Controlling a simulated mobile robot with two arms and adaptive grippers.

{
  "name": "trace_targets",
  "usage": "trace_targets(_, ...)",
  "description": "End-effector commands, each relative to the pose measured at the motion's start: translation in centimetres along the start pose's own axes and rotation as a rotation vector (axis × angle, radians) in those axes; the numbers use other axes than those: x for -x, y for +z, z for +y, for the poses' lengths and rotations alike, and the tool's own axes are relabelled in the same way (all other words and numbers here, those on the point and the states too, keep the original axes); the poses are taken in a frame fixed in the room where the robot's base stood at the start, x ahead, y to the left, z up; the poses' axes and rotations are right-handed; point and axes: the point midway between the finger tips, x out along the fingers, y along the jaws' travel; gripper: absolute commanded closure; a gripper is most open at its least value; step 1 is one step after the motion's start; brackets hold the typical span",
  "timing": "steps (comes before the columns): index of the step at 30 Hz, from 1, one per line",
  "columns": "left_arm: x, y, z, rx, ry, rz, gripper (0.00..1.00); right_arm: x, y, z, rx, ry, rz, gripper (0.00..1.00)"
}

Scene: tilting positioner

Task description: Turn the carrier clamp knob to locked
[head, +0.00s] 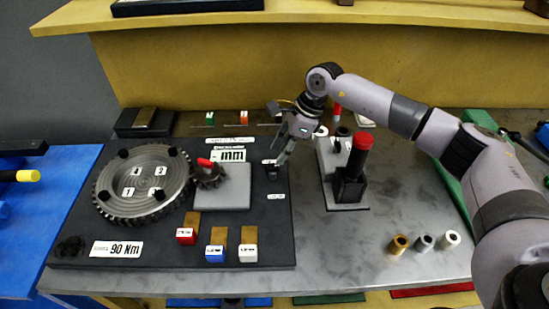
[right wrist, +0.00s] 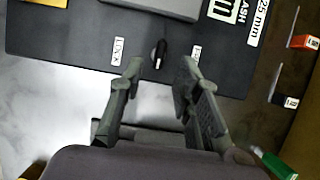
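The carrier clamp knob (right wrist: 159,54) is a small black lever-like knob on the dark fixture plate (right wrist: 75,42) in the right wrist view. A small white label stands on each side of it, the left one (right wrist: 118,51) and the right one (right wrist: 196,54); their text is too small to read surely. My right gripper (right wrist: 161,68) is open, its two fingers apart on either side of the knob, with nothing between them. In the head view my right gripper (head: 279,160) is over the plate's right edge and largely covers the knob. My left gripper is not in view.
A large gear (head: 145,185) and a grey block (head: 222,187) stand on the plate to the left. A red-topped black post (head: 358,160) stands close to the right of the gripper. Several small bushings (head: 423,242) stand on the metal table at the right.

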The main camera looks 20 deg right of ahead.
Motion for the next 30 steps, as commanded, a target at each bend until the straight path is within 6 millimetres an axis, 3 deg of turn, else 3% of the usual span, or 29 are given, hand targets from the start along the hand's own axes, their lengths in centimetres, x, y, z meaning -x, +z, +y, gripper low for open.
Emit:
trace_targets(6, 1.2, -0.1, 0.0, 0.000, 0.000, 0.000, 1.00, -3.7, 0.1, 0.1, -0.001, 0.004, 0.000, 0.69)
trace_targets(12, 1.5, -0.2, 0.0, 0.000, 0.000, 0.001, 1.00, -5.3, 0.1, 0.0, -0.001, 0.000, -0.001, 0.69)
trace_targets(21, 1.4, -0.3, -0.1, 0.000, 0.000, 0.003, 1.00, -5.5, 0.0, 0.0, 0.000, 0.000, -0.001, 0.69)
trace_targets(30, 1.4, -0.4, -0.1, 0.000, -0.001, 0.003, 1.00, -5.5, 0.0, 0.0, 0.000, 0.000, -0.001, 0.89)
